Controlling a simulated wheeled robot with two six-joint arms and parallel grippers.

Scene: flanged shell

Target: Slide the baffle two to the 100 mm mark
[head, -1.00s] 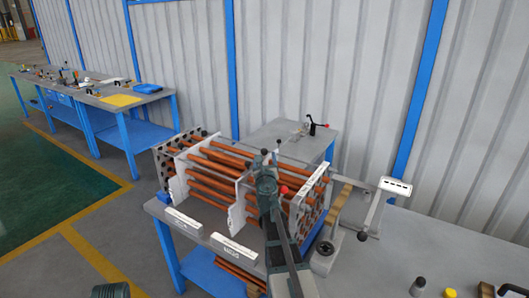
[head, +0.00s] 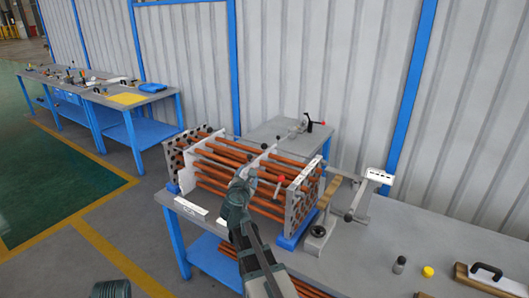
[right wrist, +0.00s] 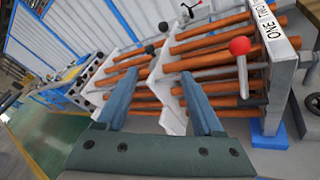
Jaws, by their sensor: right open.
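The flanged shell rack (head: 297,208) holds copper tubes (head: 215,178) running through white baffle plates. One baffle (head: 190,158) stands near the left end and another (head: 258,160) near the middle; I cannot read a number on either. My right gripper (head: 240,185) is at the front of the middle baffle and hides its lower part. In the right wrist view the right gripper's fingers (right wrist: 155,80) are spread apart, with the white middle baffle (right wrist: 170,95) showing between them. Contact cannot be told.
A clamp stand (head: 320,232) stands right of the rack. A grey cap (head: 399,265), yellow cap (head: 427,271) and black-handled tool (head: 485,272) lie farther right.

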